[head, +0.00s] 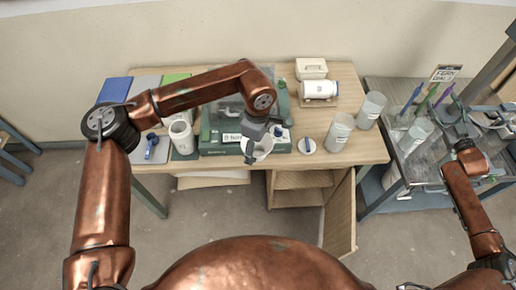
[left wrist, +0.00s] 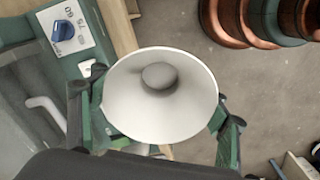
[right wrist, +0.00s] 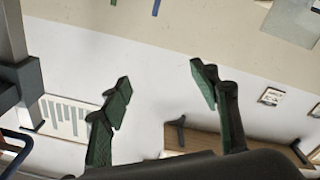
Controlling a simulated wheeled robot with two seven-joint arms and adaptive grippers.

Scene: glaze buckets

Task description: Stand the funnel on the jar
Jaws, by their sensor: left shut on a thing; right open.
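My left gripper (head: 254,138) is shut on a white funnel (head: 263,149) and holds it over the front edge of the wooden table. In the left wrist view the funnel (left wrist: 135,105) sits between the two fingers with its wide mouth facing the camera and a grey round opening inside. Which vessel is the jar is not certain: a white cylinder (head: 182,137) stands upright at the table's left, and two frosted cylinders (head: 339,132) (head: 370,110) stand upright at its right. My right gripper (head: 461,128) is open and empty by the right-hand bench; its spread fingers show in the right wrist view (right wrist: 161,88).
A white jar-shaped container (head: 319,89) lies sideways at the back, near a pale box (head: 312,66). The right bench (head: 405,168) is cluttered.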

